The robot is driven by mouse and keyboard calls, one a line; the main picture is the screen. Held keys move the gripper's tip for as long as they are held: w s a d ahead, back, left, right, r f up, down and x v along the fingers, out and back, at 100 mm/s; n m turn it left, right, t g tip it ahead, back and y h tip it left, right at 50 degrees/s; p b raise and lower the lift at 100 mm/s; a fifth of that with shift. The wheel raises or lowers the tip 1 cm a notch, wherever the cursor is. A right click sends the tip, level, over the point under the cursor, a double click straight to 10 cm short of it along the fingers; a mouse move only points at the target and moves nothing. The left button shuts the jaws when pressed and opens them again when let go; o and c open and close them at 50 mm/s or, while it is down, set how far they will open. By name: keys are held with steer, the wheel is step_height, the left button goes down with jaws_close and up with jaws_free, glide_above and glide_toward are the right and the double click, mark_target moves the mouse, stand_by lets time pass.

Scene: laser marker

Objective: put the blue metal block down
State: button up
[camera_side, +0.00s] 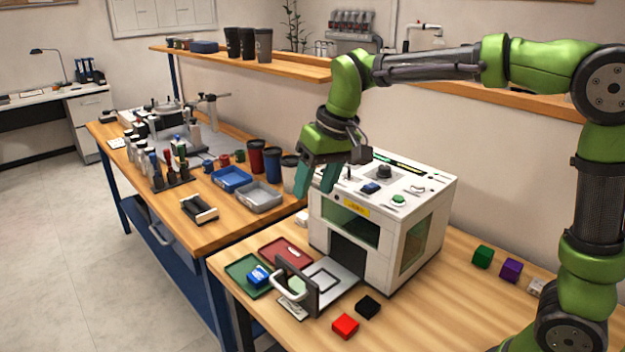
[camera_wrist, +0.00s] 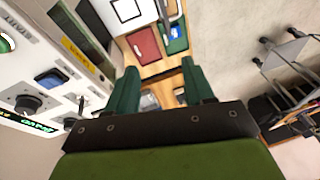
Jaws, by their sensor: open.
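The blue metal block (camera_side: 258,276) lies in the green tray (camera_side: 240,268) at the front left of the near bench. It also shows in the wrist view (camera_wrist: 176,30), near the top, inside the green tray. My gripper (camera_side: 314,190) is open and empty. It hangs beside the upper left edge of the white laser marker (camera_side: 425,215), well above the block and apart from it. In the wrist view the two green fingers (camera_wrist: 161,84) are spread, with only bench and floor visible between them.
A red tray (camera_side: 284,251) sits beside the green one. The marker's door with a white handle (camera_side: 290,287) stands open in front. A red block (camera_side: 345,326) and a black block (camera_side: 368,306) lie to the right. Green (camera_side: 483,256) and purple (camera_side: 511,269) blocks lie behind them.

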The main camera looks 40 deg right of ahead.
steer(key=s+d+f+m+t, duration=0.1)
steer(key=s+d+t, duration=0.1)
steer(key=s, duration=0.7)
steer(key=s+d+m+t, duration=0.1)
steer(key=s+d+t, duration=0.1)
steer(key=s, duration=0.7)
steer(key=shift+s+d+f, duration=0.2)
steer(key=shift+d+f, duration=0.05)
steer(key=shift+f, duration=0.15)
